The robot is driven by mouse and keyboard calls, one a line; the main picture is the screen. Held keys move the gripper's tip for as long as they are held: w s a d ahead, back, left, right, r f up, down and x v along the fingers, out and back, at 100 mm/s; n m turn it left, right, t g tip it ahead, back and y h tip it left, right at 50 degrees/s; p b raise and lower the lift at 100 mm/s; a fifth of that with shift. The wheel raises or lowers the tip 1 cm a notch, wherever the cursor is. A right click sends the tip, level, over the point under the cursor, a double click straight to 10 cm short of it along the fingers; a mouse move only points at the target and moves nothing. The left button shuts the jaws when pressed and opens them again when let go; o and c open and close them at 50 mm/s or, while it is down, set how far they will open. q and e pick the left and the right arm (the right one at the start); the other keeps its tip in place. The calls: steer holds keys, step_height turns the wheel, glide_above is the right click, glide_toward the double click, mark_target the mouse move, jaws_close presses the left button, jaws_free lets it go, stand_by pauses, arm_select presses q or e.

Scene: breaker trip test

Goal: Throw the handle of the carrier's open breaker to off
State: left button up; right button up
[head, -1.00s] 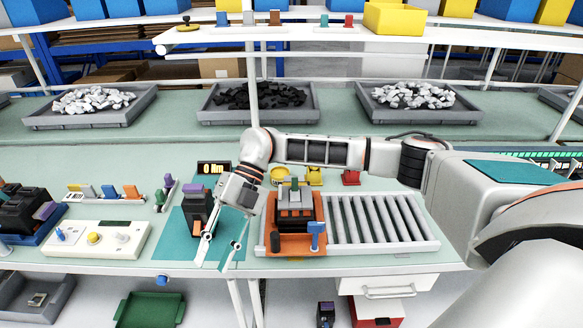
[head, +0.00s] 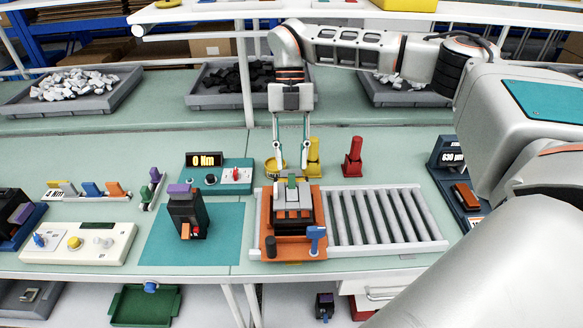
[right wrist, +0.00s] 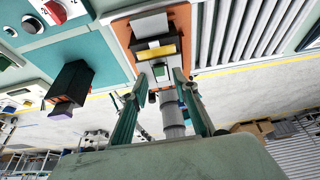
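The orange carrier (head: 264,222) sits at the left end of the roller track. It holds a black and grey breaker (head: 292,212) with a green upright piece (head: 292,183) at its back. My right gripper (head: 291,172) is open and empty, fingers pointing down at the breaker's far side; contact cannot be told. In the right wrist view, its two fingers (right wrist: 160,80) stand apart in front of the carrier's breaker (right wrist: 155,47). A grey cylinder (right wrist: 173,112) shows between them. Which part is the handle, and its position, is unclear. My left gripper is not in view.
A black breaker with a purple top (head: 187,212) stands on a teal mat (head: 225,240) left of the carrier. A "0 Nm" tester (head: 222,175), yellow post (head: 314,158) and red post (head: 353,160) stand behind.

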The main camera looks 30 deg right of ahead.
mark_target(292, 174)
steer(key=x, duration=0.3)
steer(key=shift+f, duration=0.1)
steer(key=shift+a, duration=0.1)
jaws_close()
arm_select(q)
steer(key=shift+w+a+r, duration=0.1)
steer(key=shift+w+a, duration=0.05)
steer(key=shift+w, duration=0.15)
